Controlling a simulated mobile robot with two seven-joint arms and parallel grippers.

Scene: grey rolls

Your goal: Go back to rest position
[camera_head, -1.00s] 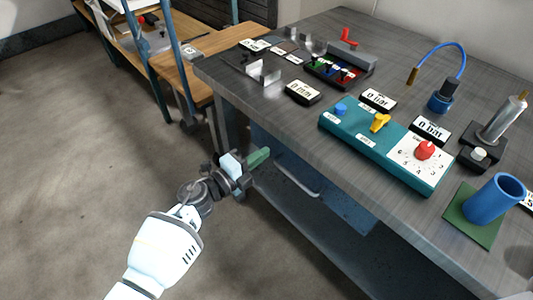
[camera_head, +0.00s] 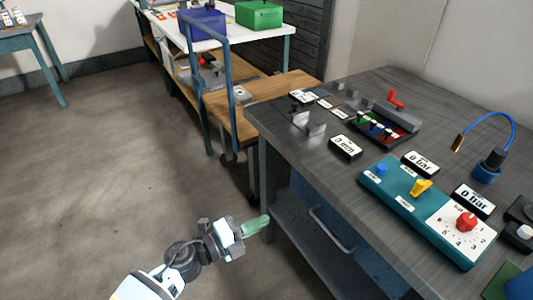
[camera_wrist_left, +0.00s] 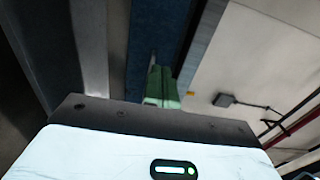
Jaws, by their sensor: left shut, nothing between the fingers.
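My left gripper (camera_head: 256,226) has green fingers that are shut with nothing between them. It is in the air in front of the workbench's near left leg, below the level of the bench top. In the left wrist view its closed green fingers (camera_wrist_left: 161,86) point at a blue panel, blurred. My left arm comes in from the bottom of the head view. My right gripper does not show in either view.
The dark workbench (camera_head: 340,190) carries a teal control panel (camera_head: 385,195), displays and a blue hose (camera_head: 491,118). A wooden cart (camera_head: 285,86) stands behind it. Farther back, a white table holds blue and green boxes (camera_head: 259,14). The floor at left is clear.

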